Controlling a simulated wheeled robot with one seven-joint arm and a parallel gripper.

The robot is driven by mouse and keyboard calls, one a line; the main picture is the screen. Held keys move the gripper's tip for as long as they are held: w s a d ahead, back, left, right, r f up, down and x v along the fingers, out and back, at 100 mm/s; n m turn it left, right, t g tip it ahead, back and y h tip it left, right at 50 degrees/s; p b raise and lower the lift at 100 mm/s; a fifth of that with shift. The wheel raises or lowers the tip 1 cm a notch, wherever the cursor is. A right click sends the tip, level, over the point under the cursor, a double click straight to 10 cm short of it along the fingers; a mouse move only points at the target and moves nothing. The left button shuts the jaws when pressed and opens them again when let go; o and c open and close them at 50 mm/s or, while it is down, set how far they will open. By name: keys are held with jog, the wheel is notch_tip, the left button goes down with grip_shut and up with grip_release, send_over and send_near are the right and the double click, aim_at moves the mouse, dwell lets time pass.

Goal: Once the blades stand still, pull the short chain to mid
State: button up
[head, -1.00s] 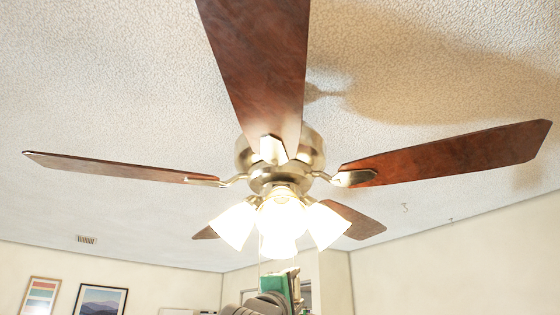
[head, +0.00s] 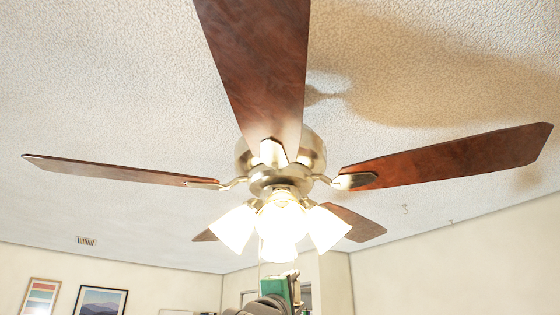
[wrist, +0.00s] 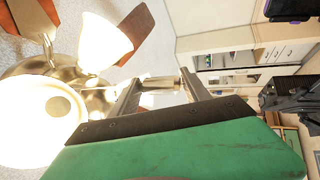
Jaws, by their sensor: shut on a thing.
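The ceiling fan has brown wooden blades (head: 450,158) and a brass motor housing (head: 312,150); the blades stand in the same place in both head frames. Lit glass shades (head: 328,228) hang beneath it, and one also shows in the wrist view (wrist: 105,42). A thin pull chain (head: 259,273) hangs below the shades; I cannot tell whether it is the short one. My gripper (wrist: 163,84), with its green body, is below the lights and shut on a pull chain. The held part is small and pale in the wrist view. In the head view my gripper (head: 291,277) is partly cut off.
Framed pictures (head: 100,302) hang on the left wall, and a vent (head: 86,240) is in the ceiling. White shelving (wrist: 240,55) stands at the right in the wrist view. The low-hanging shades are close to my gripper.

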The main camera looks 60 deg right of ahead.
jog(key=o, duration=0.5)
jog(key=w+b+v, duration=0.1)
jog(key=b+v, duration=0.3)
jog(key=v, duration=0.4)
jog(key=shift+s, duration=0.45)
